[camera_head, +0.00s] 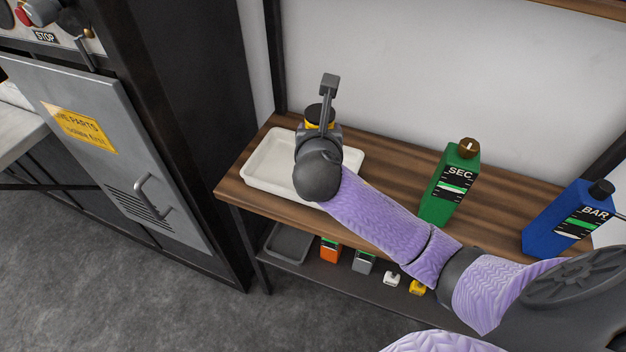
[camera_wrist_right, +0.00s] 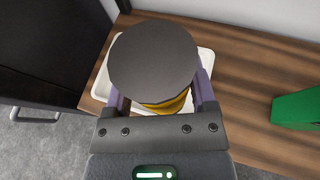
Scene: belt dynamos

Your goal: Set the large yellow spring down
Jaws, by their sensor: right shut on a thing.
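The large yellow spring (camera_wrist_right: 168,104) has a wide dark round cap that hides most of it in the right wrist view. In the head view its dark top and a yellow band (camera_head: 319,124) show behind my right wrist. My right gripper (camera_wrist_right: 160,95) is shut on it, one finger on each side. The spring is over the white tray (camera_head: 262,181) on the wooden shelf; its lower end is hidden, so I cannot tell whether it touches the tray. My left gripper is not in view.
A green SEC bottle (camera_head: 451,187) and a blue BAR bottle (camera_head: 566,220) stand to the right on the shelf. A lower shelf holds a grey tray (camera_head: 287,243) and several small items. A dark cabinet (camera_head: 190,130) stands close on the left. Bare wood lies between tray and green bottle.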

